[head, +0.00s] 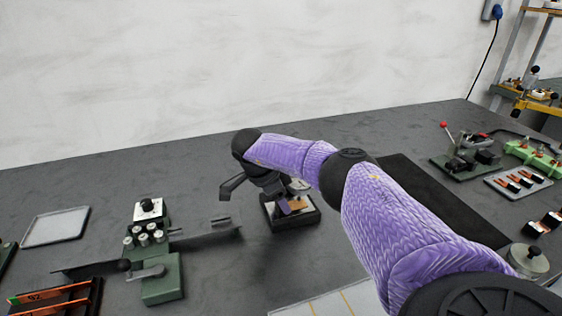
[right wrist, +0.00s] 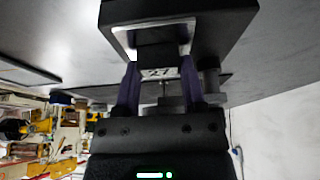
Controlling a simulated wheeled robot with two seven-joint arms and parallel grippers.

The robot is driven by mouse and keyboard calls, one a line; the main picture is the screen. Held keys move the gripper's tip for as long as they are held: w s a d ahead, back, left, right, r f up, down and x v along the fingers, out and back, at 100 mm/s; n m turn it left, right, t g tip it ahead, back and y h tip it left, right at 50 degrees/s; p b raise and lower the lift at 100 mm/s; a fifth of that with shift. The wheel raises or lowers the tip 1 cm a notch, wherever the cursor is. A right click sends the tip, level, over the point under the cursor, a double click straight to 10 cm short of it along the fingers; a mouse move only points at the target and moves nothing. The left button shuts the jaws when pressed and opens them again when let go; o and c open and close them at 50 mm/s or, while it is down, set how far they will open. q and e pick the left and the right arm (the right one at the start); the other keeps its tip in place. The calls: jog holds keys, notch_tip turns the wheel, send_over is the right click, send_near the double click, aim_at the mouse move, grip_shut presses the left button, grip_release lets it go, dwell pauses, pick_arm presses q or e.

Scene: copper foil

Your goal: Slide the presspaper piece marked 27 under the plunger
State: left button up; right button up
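My right gripper (right wrist: 162,72) points at a small dark piece with a pale 27 marking (right wrist: 158,73), the presspaper piece. Its purple fingers lie along both sides of the piece and seem shut on it. In the head view my right gripper (head: 284,205) is low over a small black open box (head: 305,219) with a tan surface inside; my arm partly hides it. A black block with a silver-edged opening (right wrist: 190,12) is just beyond the fingertips in the right wrist view. I cannot make out the plunger for certain. My left gripper is not in view.
A green lever fixture (head: 162,282) with several pale cylinders stands left. A grey tray (head: 56,227) lies farther left, and a black rack (head: 85,297) in front. A dark mat (head: 415,185) and green fixtures (head: 470,163) are right. The back of the table is clear.

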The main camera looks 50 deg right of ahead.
jog(key=shift+o, duration=0.5)
jog(key=shift+r, duration=0.15)
jog(key=shift+r+p, duration=1.35)
jog(key=shift+r, duration=0.05)
jog(key=shift+o, duration=0.3)
jog(key=o, duration=0.4)
jog(key=shift+o, duration=0.2)
